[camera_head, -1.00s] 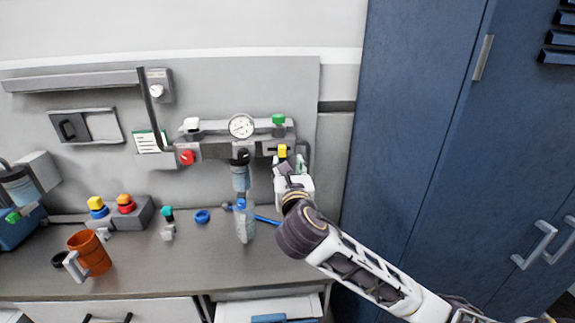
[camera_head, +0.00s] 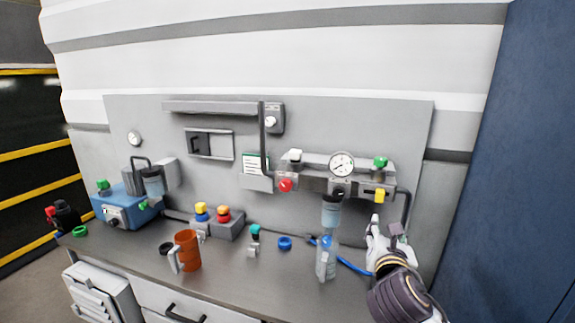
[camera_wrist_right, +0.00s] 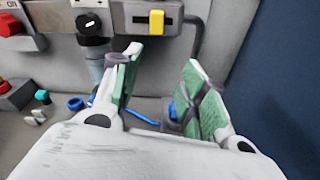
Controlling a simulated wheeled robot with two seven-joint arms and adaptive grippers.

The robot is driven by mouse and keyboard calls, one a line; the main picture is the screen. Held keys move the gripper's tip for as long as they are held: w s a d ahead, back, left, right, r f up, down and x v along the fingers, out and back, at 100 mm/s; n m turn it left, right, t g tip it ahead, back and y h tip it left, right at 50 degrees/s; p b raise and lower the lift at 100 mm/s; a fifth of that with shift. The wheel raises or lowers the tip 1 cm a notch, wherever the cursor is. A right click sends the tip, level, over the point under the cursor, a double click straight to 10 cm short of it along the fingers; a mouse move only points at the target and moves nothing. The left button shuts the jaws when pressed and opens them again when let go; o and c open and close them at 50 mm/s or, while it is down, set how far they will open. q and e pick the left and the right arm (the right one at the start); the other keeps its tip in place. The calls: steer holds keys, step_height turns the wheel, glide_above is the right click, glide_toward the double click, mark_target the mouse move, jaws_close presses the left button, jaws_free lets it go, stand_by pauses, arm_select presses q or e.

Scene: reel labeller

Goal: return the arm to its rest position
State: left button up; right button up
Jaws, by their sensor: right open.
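My right gripper (camera_head: 385,236) is at the right end of the bench, in front of the wall panel and below the yellow switch (camera_head: 380,195). In the right wrist view its two green-padded fingers (camera_wrist_right: 158,92) stand apart with nothing between them. The right forearm comes in from the lower right corner. A clear bottle-like vessel (camera_head: 327,258) stands on the bench left of the gripper, apart from it. My left gripper is not in any view.
The grey bench (camera_head: 225,283) carries an orange mug (camera_head: 187,251), a blue ring (camera_head: 285,243), a blue hose (camera_head: 355,267) and a blue device (camera_head: 125,208). A gauge (camera_head: 342,164) and red knob (camera_head: 286,185) are on the panel. A blue cabinet (camera_head: 510,190) stands at the right.

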steer(key=s+f+m+g+y, duration=0.1)
steer(key=s+f+m+g, duration=0.2)
steer(key=s+f+m, duration=0.5)
steer(key=s+f+m+g+y, duration=0.15)
steer(key=f+m+g, duration=0.35)
steer(key=f, duration=0.7)
steer(key=s+a+f+m+g+y, duration=0.2)
steer(key=s+f+m+g+y, duration=0.15)
steer(key=s+f+m, duration=1.05)
step_height(320, 180, down, 31)
steer(key=s+g, duration=0.2)
steer(key=s+d+f, duration=0.2)
steer(key=s+f, duration=0.8)
steer(key=s, duration=0.1)
steer(key=s+d+f+g+h, duration=0.1)
steer(key=s+d+f, duration=0.2)
steer(key=s+f, duration=0.7)
steer(key=shift+s+d+f, duration=0.15)
steer(key=shift+s+f, duration=0.05)
steer(key=shift+s, duration=0.5)
